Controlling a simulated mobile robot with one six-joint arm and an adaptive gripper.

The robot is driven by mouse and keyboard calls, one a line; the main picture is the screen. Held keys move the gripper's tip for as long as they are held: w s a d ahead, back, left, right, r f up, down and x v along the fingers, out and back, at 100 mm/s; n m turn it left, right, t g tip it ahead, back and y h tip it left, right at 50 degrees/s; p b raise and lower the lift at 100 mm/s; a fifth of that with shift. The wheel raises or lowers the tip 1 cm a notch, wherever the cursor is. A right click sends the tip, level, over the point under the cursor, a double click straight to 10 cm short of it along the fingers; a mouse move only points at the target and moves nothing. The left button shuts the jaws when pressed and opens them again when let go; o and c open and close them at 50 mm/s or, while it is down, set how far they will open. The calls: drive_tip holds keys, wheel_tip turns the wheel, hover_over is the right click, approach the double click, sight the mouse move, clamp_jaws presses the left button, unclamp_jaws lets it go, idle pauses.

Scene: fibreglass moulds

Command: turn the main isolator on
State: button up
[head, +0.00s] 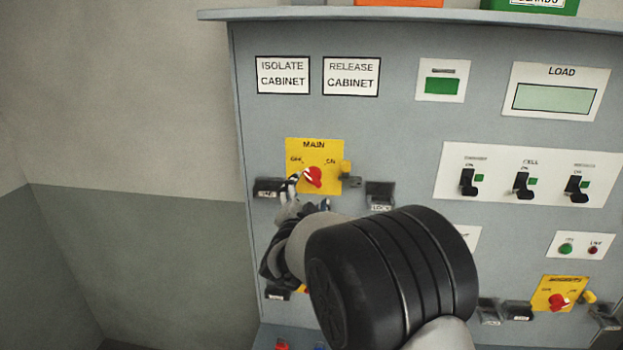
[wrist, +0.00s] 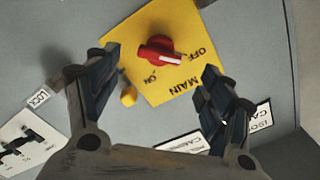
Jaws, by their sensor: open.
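The main isolator is a red rotary knob (head: 314,178) on a yellow plate (head: 332,153) marked MAIN, OFF and ON. Its white pointer mark is on the OFF side. The knob also shows in the wrist view (wrist: 153,50), with the white mark pointing right, towards OFF. My gripper (head: 308,194) is open and empty, in front of and just below the knob. In the wrist view its fingers (wrist: 161,64) stand on either side of the knob's line, and I see no contact. How far the tips are from the panel is hard to tell.
A small yellow tab (head: 346,167) sits at the plate's right edge. Dark labelled holders (head: 380,195) flank the plate. Black cell switches (head: 522,184) and another red knob on a yellow plate (head: 558,302) are to the right. Bare wall (head: 120,110) lies left of the cabinet.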

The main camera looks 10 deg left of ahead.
sight(311, 181)
drive_tip(key=w+p, duration=0.1)
drive_tip(key=w, duration=0.7)
drive_tip(key=shift+w+d, duration=0.15)
drive_tip(key=shift+w, duration=0.1)
drive_tip(key=shift+c, duration=0.4)
drive_tip(key=c, duration=1)
